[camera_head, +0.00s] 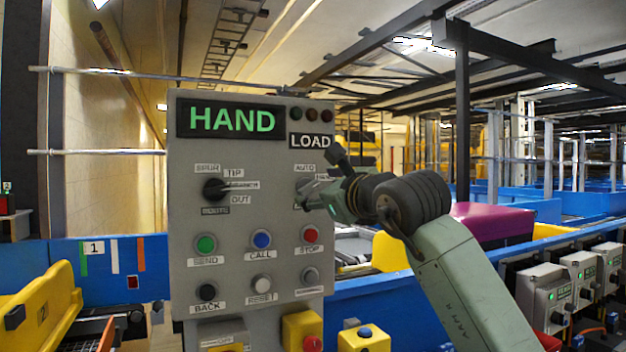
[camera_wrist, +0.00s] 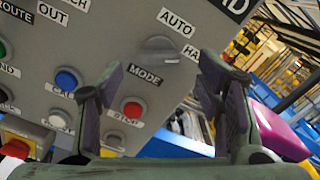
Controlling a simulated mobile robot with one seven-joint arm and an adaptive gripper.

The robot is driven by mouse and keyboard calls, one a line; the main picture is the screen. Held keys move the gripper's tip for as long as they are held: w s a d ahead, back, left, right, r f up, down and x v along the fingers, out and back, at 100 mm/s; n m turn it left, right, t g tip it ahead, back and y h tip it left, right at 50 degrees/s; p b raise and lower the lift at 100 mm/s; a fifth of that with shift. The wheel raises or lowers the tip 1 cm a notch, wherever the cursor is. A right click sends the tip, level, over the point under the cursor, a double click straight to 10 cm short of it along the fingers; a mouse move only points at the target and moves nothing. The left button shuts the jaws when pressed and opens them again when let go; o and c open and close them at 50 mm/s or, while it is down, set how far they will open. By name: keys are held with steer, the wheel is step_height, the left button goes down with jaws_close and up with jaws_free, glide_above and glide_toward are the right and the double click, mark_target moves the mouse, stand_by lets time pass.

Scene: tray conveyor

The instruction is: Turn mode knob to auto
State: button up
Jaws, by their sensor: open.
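The mode knob (camera_wrist: 158,50) is a grey rotary knob on the grey control panel (camera_head: 250,160). The labels AUTO, HAND and MODE stand around it in the wrist view. My gripper (camera_wrist: 163,78) is open, its two fingers spread to either side below the knob in that view, with nothing between them. In the head view my gripper (camera_head: 312,193) is at the right side of the panel, beside the AUTO label, and covers the knob and part of its labels. Whether a finger touches the knob is unclear. The panel display (camera_head: 231,121) reads HAND in green.
A black selector knob (camera_head: 214,189) sits left on the panel. Green (camera_head: 205,243), blue (camera_head: 262,239) and red (camera_head: 310,234) buttons lie below, with more buttons under them. A yellow box with a red button (camera_head: 303,333) is at the panel's foot. A purple item (camera_head: 490,222) lies behind my arm.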

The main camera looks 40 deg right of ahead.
mark_target(311, 188)
steer(key=shift+p+x, duration=0.45)
steer(key=shift+x, duration=1.25)
steer(key=c, duration=1.2)
steer(key=shift+o, duration=0.2)
